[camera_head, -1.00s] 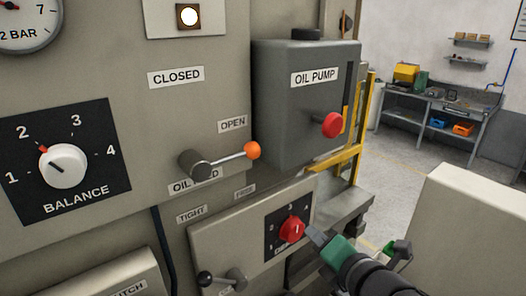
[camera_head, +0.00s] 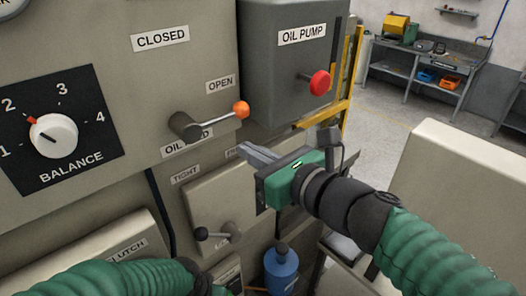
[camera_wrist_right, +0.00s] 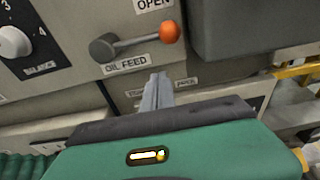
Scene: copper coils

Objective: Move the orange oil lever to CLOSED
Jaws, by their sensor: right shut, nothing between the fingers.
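The oil lever has an orange ball knob (camera_head: 241,109) on a metal rod from a dark grey hub (camera_head: 185,126). The rod points right and slightly up, with the knob below the OPEN label (camera_head: 220,84). The CLOSED label (camera_head: 160,39) is above the hub. In the right wrist view the orange knob (camera_wrist_right: 170,32) is above my fingers. My right gripper (camera_head: 257,154) is shut and empty, below the knob and apart from it. A green sleeved part of my left arm shows at the bottom left of the head view; the left gripper's fingers are not in view.
The grey oil pump box (camera_head: 285,60) with a red button (camera_head: 319,83) is just right of the lever. The BALANCE dial (camera_head: 54,136) is at left.

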